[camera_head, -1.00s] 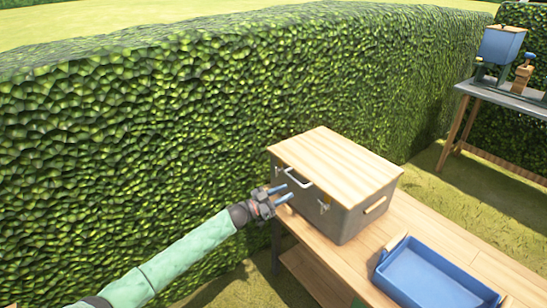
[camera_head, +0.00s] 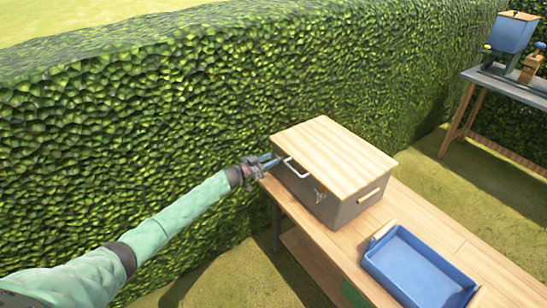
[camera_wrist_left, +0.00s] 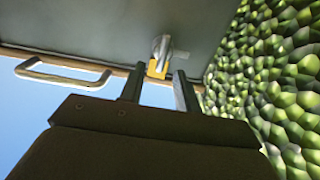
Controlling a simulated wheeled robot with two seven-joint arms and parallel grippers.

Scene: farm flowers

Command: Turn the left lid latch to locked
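A grey box with a light wooden lid (camera_head: 333,155) stands on a wooden bench. Its front has a white handle (camera_head: 297,170) and a right latch (camera_head: 320,195). My left gripper (camera_head: 271,162) is at the front's left end, hiding the left latch in the head view. In the left wrist view, the left lid latch (camera_wrist_left: 160,50) is a metal piece with a yellow-orange part, on the grey wall. My left gripper (camera_wrist_left: 157,80) is open there, its two fingers on either side of the yellow part; contact cannot be told. My right gripper is out of view.
A blue tray (camera_head: 372,262) lies on the bench (camera_head: 440,225) right of the box. A tall hedge (camera_head: 130,130) runs close behind the arm and box. A second table (camera_head: 500,90) with a blue container stands at the back right.

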